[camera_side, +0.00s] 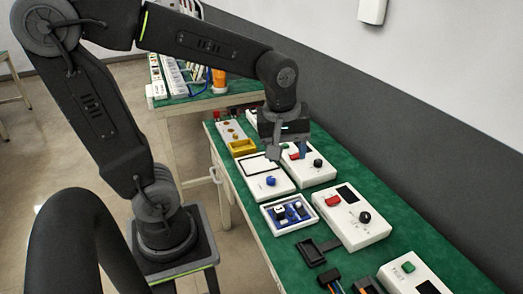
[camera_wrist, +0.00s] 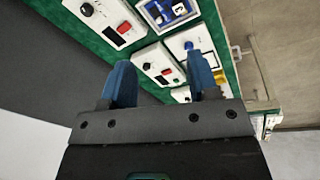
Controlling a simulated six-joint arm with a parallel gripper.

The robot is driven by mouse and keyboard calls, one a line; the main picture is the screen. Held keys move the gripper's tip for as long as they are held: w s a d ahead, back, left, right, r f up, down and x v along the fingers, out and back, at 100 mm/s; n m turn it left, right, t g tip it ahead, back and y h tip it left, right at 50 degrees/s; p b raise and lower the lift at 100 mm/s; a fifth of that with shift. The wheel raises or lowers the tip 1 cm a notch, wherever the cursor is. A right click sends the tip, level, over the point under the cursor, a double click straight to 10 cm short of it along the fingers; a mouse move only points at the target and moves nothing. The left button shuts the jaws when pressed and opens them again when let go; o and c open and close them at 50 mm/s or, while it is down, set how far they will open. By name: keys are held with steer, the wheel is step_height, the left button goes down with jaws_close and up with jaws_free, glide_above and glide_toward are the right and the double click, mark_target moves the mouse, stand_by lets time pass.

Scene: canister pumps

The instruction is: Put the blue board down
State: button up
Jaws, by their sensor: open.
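The blue board (camera_side: 276,221) with black and white parts on it lies in a shallow white tray (camera_side: 268,227) on the green bench top. It also shows at the top edge of the wrist view (camera_wrist: 182,14), partly cut off. My gripper (camera_side: 288,153) is open with nothing between its fingers. It hangs above the white boxes farther back along the bench, apart from the board. In the wrist view its two blue fingers (camera_wrist: 161,76) are spread, with a white box with a red switch (camera_wrist: 160,66) seen beyond them.
A white box with a blue knob (camera_side: 258,187) stands behind the tray. A larger white box with a red switch (camera_side: 352,225) stands to its right. A black holder (camera_side: 310,252) lies in front. A yellow bin (camera_side: 242,148) is farther back. The grey wall (camera_side: 400,140) runs along the right.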

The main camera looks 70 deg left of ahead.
steer(key=s+d+r+m+t, duration=0.3)
steer(key=s+m, duration=0.3)
steer(key=m, duration=0.7)
steer(key=shift+s+t+h, duration=0.3)
steer(key=shift+s, duration=0.1)
steer(key=shift+r, duration=0.1)
